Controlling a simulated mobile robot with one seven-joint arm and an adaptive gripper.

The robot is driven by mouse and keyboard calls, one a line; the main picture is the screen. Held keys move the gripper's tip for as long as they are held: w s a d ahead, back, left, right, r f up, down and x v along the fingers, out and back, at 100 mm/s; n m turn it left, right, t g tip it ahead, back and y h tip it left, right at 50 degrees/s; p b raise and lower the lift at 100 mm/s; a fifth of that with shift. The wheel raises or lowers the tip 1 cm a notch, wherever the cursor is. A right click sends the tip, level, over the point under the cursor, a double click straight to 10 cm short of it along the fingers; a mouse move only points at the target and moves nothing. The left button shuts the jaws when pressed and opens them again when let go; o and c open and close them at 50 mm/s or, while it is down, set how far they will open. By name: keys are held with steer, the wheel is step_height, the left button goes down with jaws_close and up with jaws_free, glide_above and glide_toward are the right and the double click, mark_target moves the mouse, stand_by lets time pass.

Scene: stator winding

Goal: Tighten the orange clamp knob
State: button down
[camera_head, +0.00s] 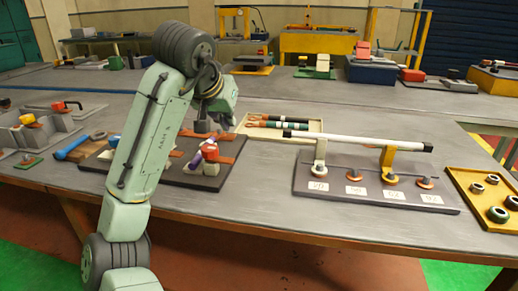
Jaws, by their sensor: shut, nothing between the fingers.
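A dark board (205,182) lies on the near table, partly hidden behind my arm. On it are orange-brown flat strips (232,136), and a small red-orange and white part (210,152) beside a purple cylinder (194,161). I cannot tell surely which of these is the orange clamp knob. My arm bends over the board, and my gripper (203,127) appears as a small dark shape above its rear part. It is shut and holds nothing. Its fingertips are too small to make out, and I cannot tell whether it touches anything.
A labelled rack (305,188) with a white bar (355,141) on two posts stands to the right. A yellow tray (462,187) holds several rings. A pale tray (316,127) with tools lies behind. Grey fixtures (50,128) and a blue-handled tool (72,148) lie left.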

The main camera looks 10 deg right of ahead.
mark_target(209, 152)
steer(key=shift+d+f+g, duration=0.25)
steer(key=shift+f+g, duration=0.05)
steer(key=shift+f, duration=0.5)
steer(key=p+x, duration=0.1)
steer(key=x, duration=0.7)
steer(key=shift+w+a, duration=0.1)
steer(key=shift+a, duration=0.05)
steer(key=shift+w+f, duration=0.1)
steer(key=shift+f, duration=0.25)
steer(key=shift+s+a+p, duration=0.25)
steer(key=shift+s+a, duration=0.05)
steer(key=shift+s, duration=0.55)
steer(key=shift+s+a+p, duration=0.2)
steer(key=shift+s+a, duration=0.05)
steer(key=shift+s, duration=0.65)
steer(key=shift+m+p, duration=0.3)
steer(key=shift+p, duration=0.05)
